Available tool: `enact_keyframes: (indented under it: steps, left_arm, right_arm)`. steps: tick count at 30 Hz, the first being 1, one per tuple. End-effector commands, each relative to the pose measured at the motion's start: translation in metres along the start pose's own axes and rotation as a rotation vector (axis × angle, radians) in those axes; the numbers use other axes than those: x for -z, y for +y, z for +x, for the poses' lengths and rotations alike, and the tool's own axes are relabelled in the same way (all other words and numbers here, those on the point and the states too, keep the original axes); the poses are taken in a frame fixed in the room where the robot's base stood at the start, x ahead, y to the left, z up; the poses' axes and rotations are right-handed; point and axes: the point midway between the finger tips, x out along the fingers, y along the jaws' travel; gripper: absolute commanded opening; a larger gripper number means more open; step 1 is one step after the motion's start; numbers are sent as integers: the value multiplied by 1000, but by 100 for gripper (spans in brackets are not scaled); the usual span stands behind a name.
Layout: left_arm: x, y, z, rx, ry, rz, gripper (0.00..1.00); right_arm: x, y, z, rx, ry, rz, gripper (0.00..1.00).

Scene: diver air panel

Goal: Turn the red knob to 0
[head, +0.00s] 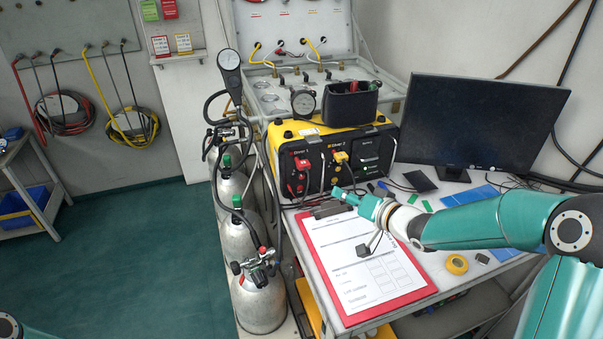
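The air panel (322,133) is a yellow box with a black front. The red knob (301,163) is on the left of that front, under the label Diver 1. Its pointer setting is too small to read. A yellow knob (340,157) is to its right, under Diver 2. My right gripper (340,193) comes in from the right, low in front of the panel and to the right of the red knob, apart from it. Its fingers are too small to tell open from shut. Only a bit of my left arm shows at the bottom left corner; its gripper is out of view.
A red clipboard (418,291) with a white sheet lies on the table below my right arm. A dark monitor (480,120) stands at the right. Grey cylinders (258,302) with hoses stand left of the table. A black bin (349,106) sits on the panel.

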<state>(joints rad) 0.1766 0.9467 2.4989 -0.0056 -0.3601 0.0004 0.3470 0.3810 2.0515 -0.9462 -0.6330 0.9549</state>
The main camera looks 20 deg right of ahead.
Motion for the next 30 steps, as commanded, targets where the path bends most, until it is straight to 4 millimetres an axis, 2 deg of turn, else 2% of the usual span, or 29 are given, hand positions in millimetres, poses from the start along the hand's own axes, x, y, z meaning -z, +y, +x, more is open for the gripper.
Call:
enact_keyframes:
  steps: [5,21,25,30]
  left_arm:
    - [0,1,-3,0,-1,0,0]
    - [0,9,-26,0,0,0,0]
    - [0,11,-29,0,0,0,0]
    - [0,11,-31,0,0,0,0]
  right_arm:
    - [-2,-3,25,5,-7,-1,35]
    - [-2,-6,137,6,-7,-3,35]
    - [-2,-6,154,6,-6,-3,35]
    - [-2,-5,165,6,-6,-3,35]
